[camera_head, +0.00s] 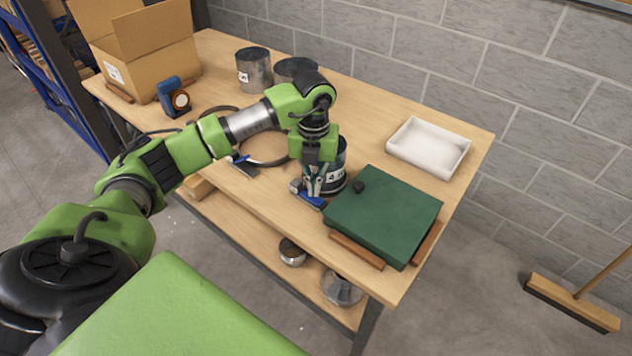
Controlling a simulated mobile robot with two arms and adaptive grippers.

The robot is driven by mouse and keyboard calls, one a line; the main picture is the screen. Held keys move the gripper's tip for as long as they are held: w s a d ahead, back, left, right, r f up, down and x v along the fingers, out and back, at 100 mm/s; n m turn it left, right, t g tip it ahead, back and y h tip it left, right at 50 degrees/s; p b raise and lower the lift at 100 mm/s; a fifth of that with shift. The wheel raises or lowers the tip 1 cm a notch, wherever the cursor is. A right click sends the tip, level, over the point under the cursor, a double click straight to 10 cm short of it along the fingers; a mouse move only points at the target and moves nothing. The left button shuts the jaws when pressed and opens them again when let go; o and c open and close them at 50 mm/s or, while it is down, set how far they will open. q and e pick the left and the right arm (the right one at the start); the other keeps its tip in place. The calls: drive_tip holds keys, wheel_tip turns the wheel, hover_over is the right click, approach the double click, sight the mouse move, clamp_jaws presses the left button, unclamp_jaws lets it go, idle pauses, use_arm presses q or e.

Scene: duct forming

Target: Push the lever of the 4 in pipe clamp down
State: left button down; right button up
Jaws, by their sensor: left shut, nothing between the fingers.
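The 4 in pipe (335,171) stands upright on the wooden table, with a label on its side; my left gripper hides part of it. A blue clamp lever (313,201) shows low at the front of the pipe, just under my gripper's fingertips. The rest of the clamp is mostly hidden. My left gripper (315,192) points down in front of the pipe, shut and empty. Its fingertips are at or very near the lever; I cannot tell if they touch. My right gripper is not in view.
A green case (385,215) lies close to the right of the pipe, a white tray (428,147) behind it. A larger ring clamp (262,150) lies left of the gripper. Metal pipes (254,70), a tape dispenser (177,98) and a cardboard box (150,60) stand farther back left.

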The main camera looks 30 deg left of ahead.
use_arm(q)
wheel_tip(320, 180, up, 7)
drive_tip(key=p, duration=0.4)
drive_tip(key=shift+f, duration=0.1)
idle(0.3)
